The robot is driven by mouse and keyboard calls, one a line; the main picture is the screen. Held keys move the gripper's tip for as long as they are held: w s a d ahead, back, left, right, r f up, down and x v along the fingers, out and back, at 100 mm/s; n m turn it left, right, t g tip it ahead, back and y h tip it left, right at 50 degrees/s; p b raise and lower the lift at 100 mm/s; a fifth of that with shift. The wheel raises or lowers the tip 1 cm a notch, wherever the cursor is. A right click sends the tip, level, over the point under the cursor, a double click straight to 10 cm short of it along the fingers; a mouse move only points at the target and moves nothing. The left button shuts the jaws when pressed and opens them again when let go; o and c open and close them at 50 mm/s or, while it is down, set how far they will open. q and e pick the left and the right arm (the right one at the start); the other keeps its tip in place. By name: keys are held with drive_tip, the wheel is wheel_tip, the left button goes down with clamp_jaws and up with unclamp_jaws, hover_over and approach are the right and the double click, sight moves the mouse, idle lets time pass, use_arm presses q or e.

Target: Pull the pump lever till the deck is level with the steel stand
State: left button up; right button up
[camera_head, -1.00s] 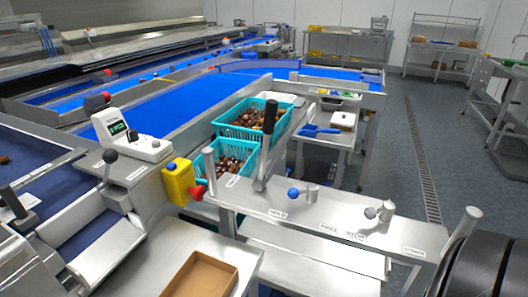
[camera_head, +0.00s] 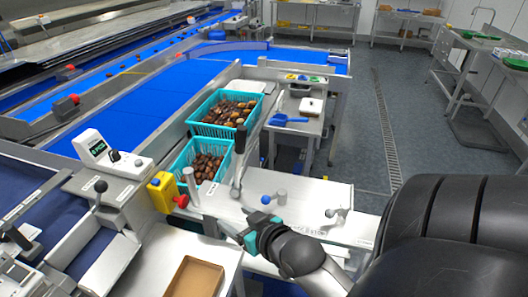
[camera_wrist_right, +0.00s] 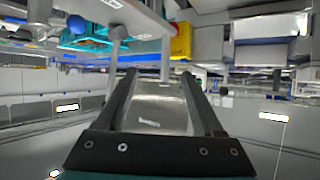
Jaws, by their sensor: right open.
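The pump lever, taken to be the long grey lever with a black grip (camera_head: 240,140), stands nearly upright on the steel bench top (camera_head: 310,190) beside the teal crates. A short lever with a blue knob (camera_head: 266,199) and one with a grey knob (camera_head: 331,213) stand to its right. My right gripper (camera_head: 230,229) is over the bench's near edge, below and apart from the black-gripped lever. In the right wrist view its fingers (camera_wrist_right: 158,80) are apart with nothing between them. The blue knob also shows there (camera_wrist_right: 77,24). I cannot tell which surface is the deck. My left gripper is out of view.
Teal crates of dates (camera_head: 228,112) stand behind the bench, by the blue conveyor (camera_head: 150,105). A yellow box with a red knob (camera_head: 162,192) stands left of the lever. A brown tray (camera_head: 195,277) lies in front. Open floor lies at the right.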

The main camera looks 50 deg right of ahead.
drive_tip(key=d+r+m+t+h, duration=0.3)
drive_tip(key=d+r+t+h, duration=0.15)
drive_tip(key=d+r, duration=0.45)
drive_tip(key=p, duration=0.1)
hover_over(240, 161)
drive_tip(key=d+x, duration=0.1)
drive_tip(key=x, duration=0.2)
drive_tip(key=shift+w+a+f+y, duration=0.15)
drive_tip(key=shift+f+y, duration=0.1)
drive_tip(key=shift+y, duration=0.2)
drive_tip(key=shift+c, duration=0.3)
clamp_jaws()
